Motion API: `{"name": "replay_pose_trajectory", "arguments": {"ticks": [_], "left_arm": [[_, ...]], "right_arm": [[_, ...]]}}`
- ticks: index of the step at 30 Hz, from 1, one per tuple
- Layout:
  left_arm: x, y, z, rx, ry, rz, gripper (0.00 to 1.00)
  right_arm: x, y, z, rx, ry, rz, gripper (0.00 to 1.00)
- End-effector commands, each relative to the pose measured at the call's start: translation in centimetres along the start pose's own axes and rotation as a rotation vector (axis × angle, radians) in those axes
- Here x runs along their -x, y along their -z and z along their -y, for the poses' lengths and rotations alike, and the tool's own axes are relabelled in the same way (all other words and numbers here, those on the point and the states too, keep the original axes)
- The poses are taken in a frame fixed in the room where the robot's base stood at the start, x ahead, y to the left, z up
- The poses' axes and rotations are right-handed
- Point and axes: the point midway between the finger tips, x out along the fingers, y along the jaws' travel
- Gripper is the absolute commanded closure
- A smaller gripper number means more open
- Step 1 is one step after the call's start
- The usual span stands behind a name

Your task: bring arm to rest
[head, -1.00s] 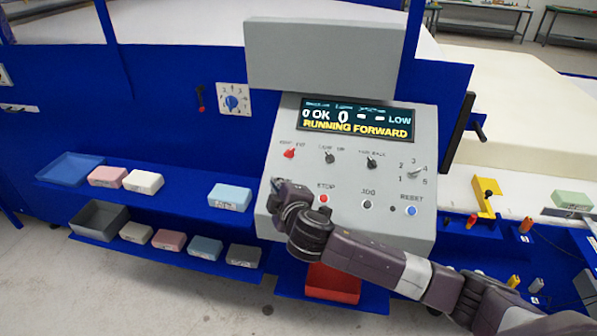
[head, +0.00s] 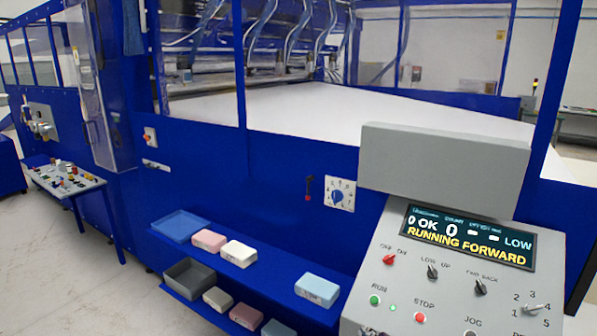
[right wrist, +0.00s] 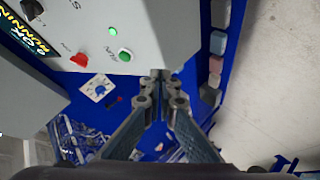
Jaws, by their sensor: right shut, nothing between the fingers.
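My right gripper (right wrist: 160,76) shows in the right wrist view with its two fingertips together and nothing between them. It is beside the edge of the grey control panel (right wrist: 130,25), close to the green RUN button (right wrist: 125,56). I cannot tell whether it touches the panel. In the head view the control panel (head: 400,300) stands at the lower right, and its display (head: 468,238) reads "RUNNING FORWARD". At most a small dark tip of the right gripper shows at the bottom edge there. My left gripper is in neither view.
Blue shelves (head: 262,270) left of the panel hold a blue tray (head: 180,226), a dark grey bin (head: 190,279) and several foam blocks (head: 238,253). A dial (head: 339,196) is on the blue machine wall. A side table (head: 66,179) stands far left. Floor (head: 120,285) is clear.

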Motion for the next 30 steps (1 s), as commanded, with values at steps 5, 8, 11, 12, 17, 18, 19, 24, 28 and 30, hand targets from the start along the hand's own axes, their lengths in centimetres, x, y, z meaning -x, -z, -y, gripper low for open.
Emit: {"name": "replay_pose_trajectory", "arguments": {"ticks": [5,8,11,12,17,18,19,24,28,30], "left_arm": [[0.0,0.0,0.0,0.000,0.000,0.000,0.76],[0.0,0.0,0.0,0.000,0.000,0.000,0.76],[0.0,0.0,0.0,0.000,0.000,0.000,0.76],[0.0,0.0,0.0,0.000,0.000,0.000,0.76],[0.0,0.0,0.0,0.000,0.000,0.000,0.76],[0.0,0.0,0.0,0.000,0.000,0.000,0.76],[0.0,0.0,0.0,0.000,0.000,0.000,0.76],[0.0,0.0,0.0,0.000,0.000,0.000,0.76],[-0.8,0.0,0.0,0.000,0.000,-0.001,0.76],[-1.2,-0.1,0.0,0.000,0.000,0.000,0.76]], "right_arm": [[4.5,-5.0,7.0,-0.217,0.164,0.127,1.00],[7.4,-8.2,10.1,-0.330,0.239,0.215,1.00],[10.5,-11.2,12.7,-0.432,0.302,0.306,1.00],[11.6,-12.2,13.5,-0.466,0.323,0.341,1.00],[15.7,-15.7,15.9,-0.572,0.379,0.457,1.00],[16.6,-16.5,16.4,-0.593,0.389,0.484,1.00],[17.4,-17.0,16.7,-0.608,0.396,0.503,1.00],[21.2,-19.8,18.3,-0.686,0.430,0.608,1.00],[19.5,-21.6,20.6,-0.691,0.440,0.633,1.00],[18.2,-22.5,21.9,-0.688,0.443,0.637,1.00]]}}
